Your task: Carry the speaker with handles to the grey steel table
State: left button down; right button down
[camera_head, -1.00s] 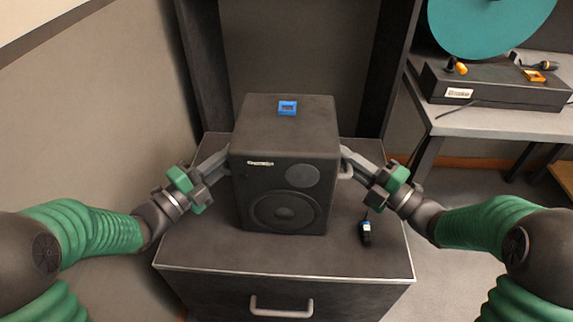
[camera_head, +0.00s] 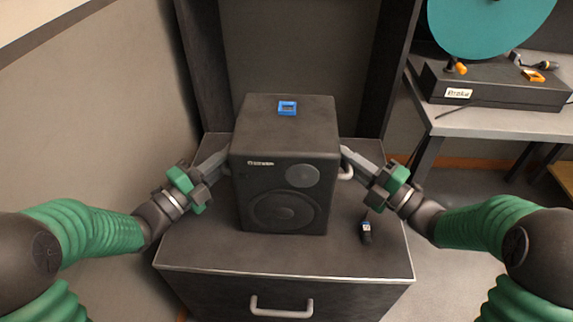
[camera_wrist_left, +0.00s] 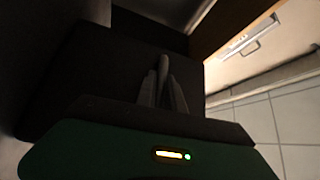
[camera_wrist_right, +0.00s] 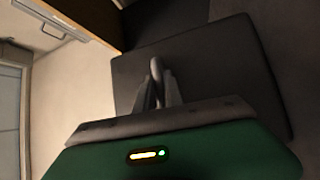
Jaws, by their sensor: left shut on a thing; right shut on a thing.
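The dark speaker (camera_head: 285,190) with side handles stands upright on the black drawer cabinet, its round drivers facing me. My left gripper (camera_head: 224,160) is shut on the speaker's left handle; in the left wrist view the fingers (camera_wrist_left: 163,85) close around a pale bar. My right gripper (camera_head: 349,160) is shut on the right handle (camera_head: 346,171); the right wrist view shows its fingers (camera_wrist_right: 157,85) around the bar. A grey-topped table (camera_head: 500,122) stands at the right, with a black box on it.
A blue square piece (camera_head: 287,108) lies on top of the speaker. A small black device (camera_head: 366,231) is on the cabinet top (camera_head: 280,252) at the right. The black box (camera_head: 490,88) and a teal disc (camera_head: 490,22) occupy the right table. A wall is close at left.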

pick_arm(q)
jog(key=shift+f, duration=0.15)
pick_arm(e)
jog(key=shift+f, duration=0.15)
